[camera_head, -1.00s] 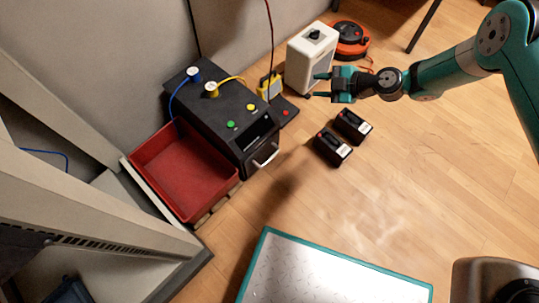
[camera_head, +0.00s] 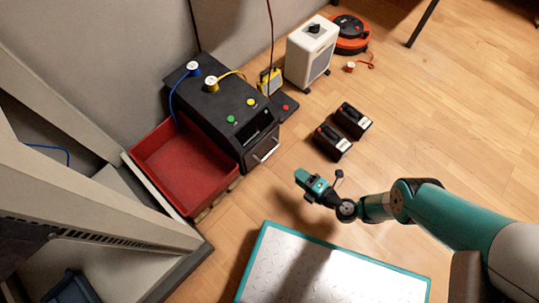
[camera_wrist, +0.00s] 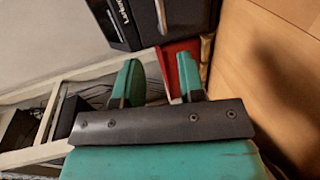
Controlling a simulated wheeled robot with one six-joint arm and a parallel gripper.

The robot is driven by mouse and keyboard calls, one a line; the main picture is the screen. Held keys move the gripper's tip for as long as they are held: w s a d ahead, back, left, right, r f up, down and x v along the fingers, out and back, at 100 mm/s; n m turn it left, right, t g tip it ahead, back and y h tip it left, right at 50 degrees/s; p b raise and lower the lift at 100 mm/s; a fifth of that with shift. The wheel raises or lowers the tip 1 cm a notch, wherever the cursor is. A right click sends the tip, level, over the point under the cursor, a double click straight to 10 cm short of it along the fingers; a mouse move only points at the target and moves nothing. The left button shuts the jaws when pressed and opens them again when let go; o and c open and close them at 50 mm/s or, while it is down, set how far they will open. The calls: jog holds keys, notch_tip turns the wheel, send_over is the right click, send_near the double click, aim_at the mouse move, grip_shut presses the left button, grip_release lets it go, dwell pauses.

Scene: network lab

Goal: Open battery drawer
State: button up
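The black unit (camera_head: 222,108) stands on the floor against the wall, with green, yellow and red buttons on top. Its battery drawer (camera_head: 262,148) faces front right, with a pale bar handle (camera_head: 267,150), and looks shut. In the wrist view the black front (camera_wrist: 128,22) is at the top edge, with the handle (camera_wrist: 161,16) beside white lettering. My gripper (camera_head: 308,181) hangs front right of the drawer, apart from the handle. In the wrist view its two teal fingers (camera_wrist: 160,78) are spread with nothing between them.
A red bin (camera_head: 185,168) sits left of the unit. Two black batteries (camera_head: 342,131) lie on the floor to the right. A teal-edged metal plate (camera_head: 330,270) is in front. A white heater-like box (camera_head: 311,52) stands behind. Floor before the drawer is clear.

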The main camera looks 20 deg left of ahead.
aim_at(269, 154)
jog(key=b+x, duration=1.5)
grip_shut()
